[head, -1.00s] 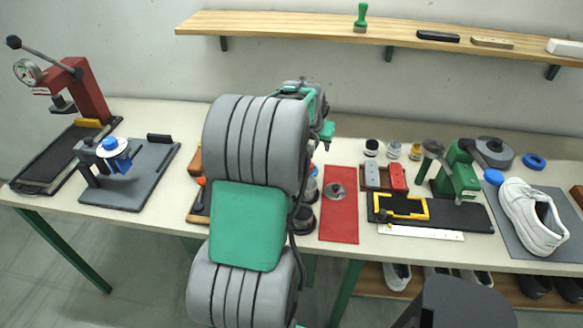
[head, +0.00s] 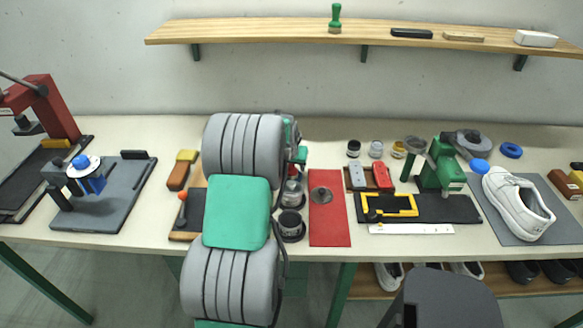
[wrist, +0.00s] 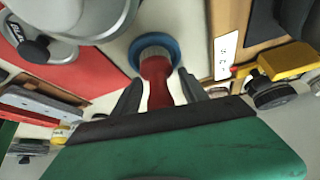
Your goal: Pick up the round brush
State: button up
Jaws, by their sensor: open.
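In the wrist view a round brush (wrist: 156,88) with a red handle and a round blue-rimmed head stands on the pale tabletop. My gripper (wrist: 161,84) is open, with one dark finger on each side of the red handle. I see no clear contact between the fingers and the handle. In the head view my own arm hides the brush and my fingers.
A wooden board (head: 187,232) and a yellow-topped block (head: 186,156) lie left. Bare table shows behind my arm.

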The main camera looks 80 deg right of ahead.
jog(key=shift+c, duration=0.4)
grip_shut()
jog(key=shift+r, duration=0.1)
